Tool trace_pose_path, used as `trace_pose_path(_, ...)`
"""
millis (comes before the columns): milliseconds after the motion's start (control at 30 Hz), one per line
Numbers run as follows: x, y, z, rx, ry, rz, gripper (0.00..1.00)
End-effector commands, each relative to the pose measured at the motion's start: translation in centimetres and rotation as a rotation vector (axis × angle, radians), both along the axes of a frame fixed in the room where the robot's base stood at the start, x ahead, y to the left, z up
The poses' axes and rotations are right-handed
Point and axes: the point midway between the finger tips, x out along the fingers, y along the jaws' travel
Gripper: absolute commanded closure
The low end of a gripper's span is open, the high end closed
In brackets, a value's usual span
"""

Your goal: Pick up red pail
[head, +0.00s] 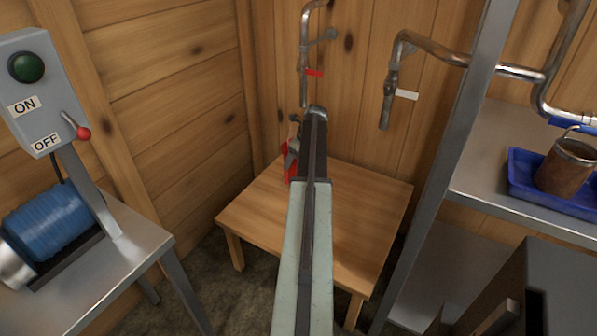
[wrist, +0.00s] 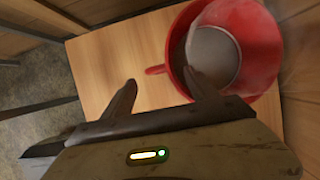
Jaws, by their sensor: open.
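In the head view only a red sliver of the pail (head: 287,163) shows left of my arm; the rest is hidden. My gripper (wrist: 160,77) is open, with nothing held. Its right finger overlaps the pail's near side in the wrist view, and its left finger is over bare wood. A small red projection on the pail's left side shows between the fingertips. I cannot tell whether a finger touches the pail.
The wooden table (head: 352,215) is in the wall corner, below pipes with a red tag (head: 314,72) and a white tag (head: 406,95). A metal post (head: 447,150) and shelf with a blue tray (head: 530,193) stand right. A motor bench (head: 105,275) stands left.

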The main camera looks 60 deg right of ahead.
Motion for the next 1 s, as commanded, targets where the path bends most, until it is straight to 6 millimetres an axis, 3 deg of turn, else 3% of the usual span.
trace_pose_path(133, 0.4, 0.1, -1.0, 0.0, 0.0, 0.001, 0.32)
trace_pose_path(400, 2.1, 0.3, -5.0, 0.0, 0.0, 0.001, 0.32)
trace_pose_path(633, 2.2, 0.4, -4.6, 0.0, 0.0, 0.001, 0.32)
trace_pose_path(867, 2.2, 0.4, -4.6, 0.0, 0.0, 0.002, 0.96)
trace_pose_path(1000, 2.3, 0.4, -4.5, -0.002, -0.002, 0.002, 1.0)
